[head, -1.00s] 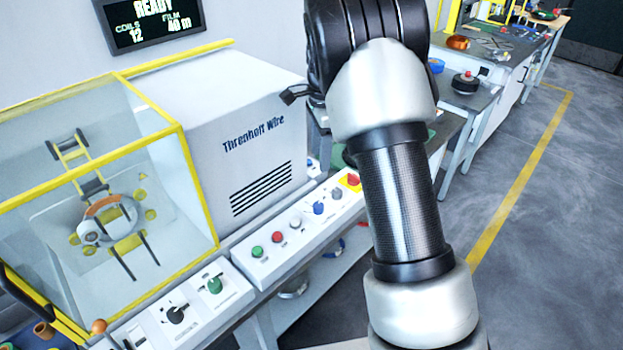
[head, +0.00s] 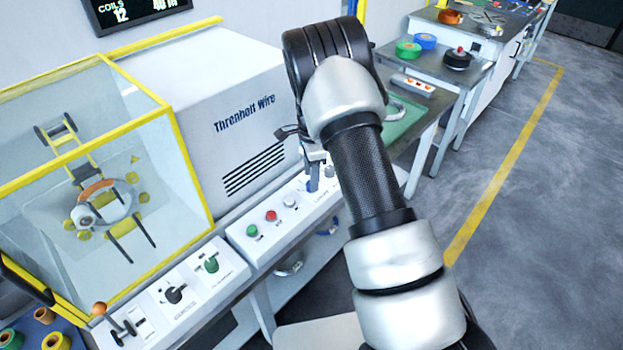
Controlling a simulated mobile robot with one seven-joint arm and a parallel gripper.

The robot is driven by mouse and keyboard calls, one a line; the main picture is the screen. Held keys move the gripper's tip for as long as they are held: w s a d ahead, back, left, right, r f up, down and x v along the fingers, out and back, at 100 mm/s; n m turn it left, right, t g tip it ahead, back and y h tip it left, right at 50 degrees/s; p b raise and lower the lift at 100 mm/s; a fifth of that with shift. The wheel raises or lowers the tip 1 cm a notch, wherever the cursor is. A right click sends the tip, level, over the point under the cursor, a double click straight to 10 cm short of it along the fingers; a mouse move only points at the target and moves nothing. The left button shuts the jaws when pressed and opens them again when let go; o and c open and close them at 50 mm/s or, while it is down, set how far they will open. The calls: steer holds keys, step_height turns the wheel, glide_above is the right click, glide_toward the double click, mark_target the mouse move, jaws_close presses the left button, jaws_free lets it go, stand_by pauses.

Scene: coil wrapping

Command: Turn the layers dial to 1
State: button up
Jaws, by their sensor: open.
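The control panel (head: 262,247) stands in front of the grey machine. A blue dial (head: 312,186) sits toward its right end; the small label below it is too blurred to read, so I cannot confirm which dial is the layers dial. My gripper (head: 317,172) points down at the blue dial, its fingers open and right at or just above it. Contact cannot be told. The fingers and arm partly hide the dial and the panel's right end. A black dial (head: 174,294) and a green dial (head: 211,264) sit on the nearer panel.
Green (head: 252,231), red (head: 271,216) and white (head: 290,202) buttons line the panel left of the blue dial. The yellow-framed clear guard (head: 188,165) encloses the winder at left. A lever (head: 101,310) rises at lower left. Benches stand at right, with open floor (head: 530,230) before them.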

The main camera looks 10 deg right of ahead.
steer(key=shift+f, duration=1)
steer(key=c, duration=1.1)
